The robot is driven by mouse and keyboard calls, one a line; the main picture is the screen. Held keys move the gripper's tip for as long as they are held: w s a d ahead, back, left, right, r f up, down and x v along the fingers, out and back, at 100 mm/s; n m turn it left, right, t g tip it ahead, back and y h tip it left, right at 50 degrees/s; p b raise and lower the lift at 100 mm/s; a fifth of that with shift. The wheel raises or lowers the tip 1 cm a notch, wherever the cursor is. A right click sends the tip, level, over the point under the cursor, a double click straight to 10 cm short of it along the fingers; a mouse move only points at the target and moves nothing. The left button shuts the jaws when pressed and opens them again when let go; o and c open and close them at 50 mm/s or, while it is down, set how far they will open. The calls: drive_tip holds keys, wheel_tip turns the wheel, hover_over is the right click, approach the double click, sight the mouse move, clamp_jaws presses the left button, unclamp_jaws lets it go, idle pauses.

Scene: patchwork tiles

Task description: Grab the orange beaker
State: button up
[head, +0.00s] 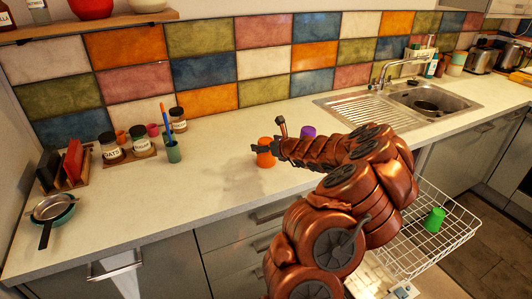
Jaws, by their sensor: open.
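The orange beaker (265,158) stands upright on the white counter near the middle of the head view. My gripper (265,148) is at the beaker's upper part, and one finger crosses in front of it. The jaws are open. I cannot tell whether the fingers touch the beaker. My copper-coloured arm reaches in from the lower right and hides the counter to the right of the beaker.
A purple cup (308,132) stands just behind my arm. A green holder (173,152) with brushes, labelled jars (139,142) and a pan (52,207) are to the left. A sink (425,101) is at right. A wire rack (425,245) holds a green cup (434,219). The counter left of the beaker is clear.

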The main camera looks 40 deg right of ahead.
drive_tip(key=shift+c, duration=0.2)
drive_tip(key=c, duration=1.2)
drive_tip(key=shift+o, duration=0.2)
